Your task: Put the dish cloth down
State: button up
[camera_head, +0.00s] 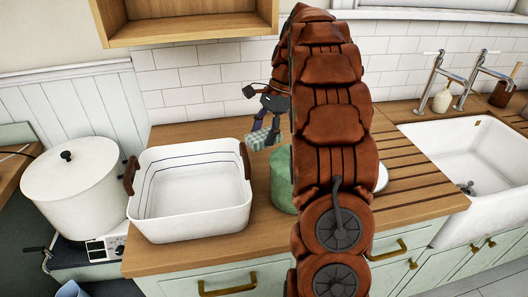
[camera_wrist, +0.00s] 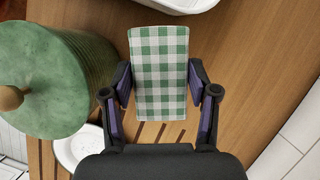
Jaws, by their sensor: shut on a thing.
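The dish cloth (camera_wrist: 160,75) is a folded green and white checked cloth. In the wrist view it sits between the two fingers of my gripper (camera_wrist: 160,88), which is shut on it. In the head view the cloth (camera_head: 259,138) shows small below my gripper (camera_head: 265,127), above the wooden counter (camera_head: 225,238), between the white basin and the green canister. I cannot tell whether the cloth touches the counter. My arm hides part of the counter behind it.
A white basin (camera_head: 150,225) with wooden handles stands left of the cloth. A green lidded canister (camera_head: 283,182) is close by; its knobbed lid shows in the wrist view (camera_wrist: 45,60). A white pot (camera_head: 75,180) is far left, a sink (camera_head: 440,160) right. A white dish (camera_wrist: 75,145) lies near the canister.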

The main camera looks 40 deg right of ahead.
aim_at(265, 134)
notch_tip(265, 134, up, 7)
jog(key=shift+r+p, duration=0.1)
jog(key=shift+p, duration=0.35)
jog(key=shift+r+p, duration=0.45)
jog(key=shift+s, duration=0.1)
